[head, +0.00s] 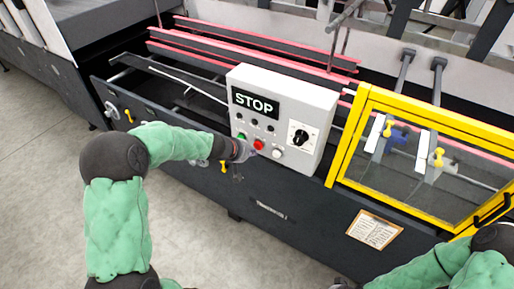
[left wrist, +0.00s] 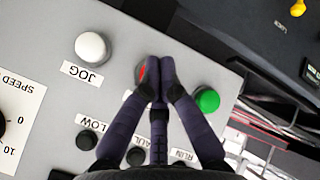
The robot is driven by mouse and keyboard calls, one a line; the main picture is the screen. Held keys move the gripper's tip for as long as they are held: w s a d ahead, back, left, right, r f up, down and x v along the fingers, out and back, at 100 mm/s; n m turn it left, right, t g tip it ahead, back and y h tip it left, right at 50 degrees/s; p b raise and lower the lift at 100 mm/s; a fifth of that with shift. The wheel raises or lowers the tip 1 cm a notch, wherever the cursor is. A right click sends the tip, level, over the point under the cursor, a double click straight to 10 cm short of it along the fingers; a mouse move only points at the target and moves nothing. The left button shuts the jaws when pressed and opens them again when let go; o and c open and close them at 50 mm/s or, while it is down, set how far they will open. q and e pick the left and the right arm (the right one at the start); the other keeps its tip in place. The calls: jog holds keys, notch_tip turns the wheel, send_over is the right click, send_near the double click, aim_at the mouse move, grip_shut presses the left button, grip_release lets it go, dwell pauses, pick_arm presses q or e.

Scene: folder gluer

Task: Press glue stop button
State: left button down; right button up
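The control box (head: 300,97) is light grey, with a display reading STOP (head: 255,103). On its front are a green button (head: 241,136), a red button (head: 259,144) and a white button (head: 277,154). My left gripper (head: 250,151) is at the lower front of the box, by the red button. In the left wrist view its two fingers (left wrist: 160,66) are together with nothing visible between them. They overlap the red button (left wrist: 143,70), mostly hiding it and its label. I cannot tell whether they touch it. My right arm is at the lower right; its gripper's fingers are not clear.
The green button (left wrist: 207,100) is close beside the fingers, and the white JOG button (left wrist: 91,47) is on the other side. Small black buttons and a black speed dial (head: 300,134) share the panel. A yellow-framed guard (head: 345,140) stands right of the box.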

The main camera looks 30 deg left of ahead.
pick_arm(q)
jog(key=s, duration=0.1)
jog(key=s+b, duration=0.1)
jog(key=s, duration=0.1)
jog(key=s+b, duration=0.1)
jog(key=s, duration=0.1)
jog(key=shift+a, duration=0.25)
dwell(0.8)
jog(key=s+d+f+m+g, duration=0.3)
jog(key=s+d+f+g, duration=0.1)
jog(key=s+d+f, duration=0.7)
jog(key=s+d+f+m+g+h, duration=0.1)
jog(key=s+d+f+m+g, duration=0.2)
jog(key=s+d+f, duration=0.8)
notch_tip(320, 180, down, 7)
jog(key=shift+s+d+f+m+g+h, duration=0.1)
jog(key=shift+s+d+m+g+h, duration=0.2)
jog(key=shift+d+g, duration=0.25)
